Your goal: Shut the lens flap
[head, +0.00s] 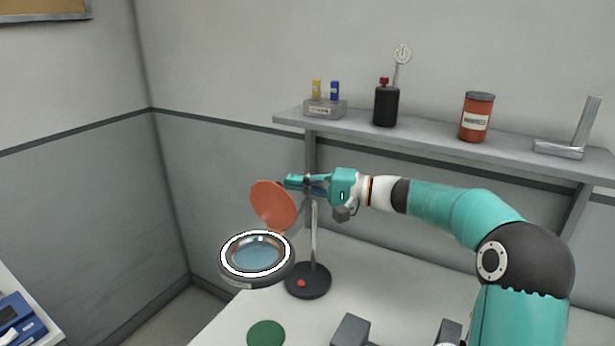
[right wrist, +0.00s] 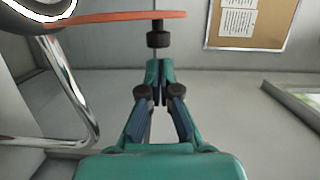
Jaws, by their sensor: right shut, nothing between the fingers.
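The lens flap, an orange round disc (head: 274,206), stands open and tilted up at the back of the ring-lit magnifier (head: 228,270) in the head view. The bluish lens (head: 257,256) is uncovered. My right gripper (head: 291,182) is shut and empty, by the upper right edge of the flap. In the right wrist view the flap (right wrist: 110,18) shows nearly edge-on, with a dark knob (right wrist: 158,40) at it just beyond my closed fingertips (right wrist: 158,68). I cannot tell whether they touch. My left gripper is not in view.
The magnifier's chrome stand (head: 315,235) rises from a dark round base (head: 308,281) on the white table (head: 390,265). A green disc (head: 266,334) lies in front. A wall shelf (head: 430,132) with a black bottle (head: 386,106) and orange can (head: 477,116) runs above my right arm.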

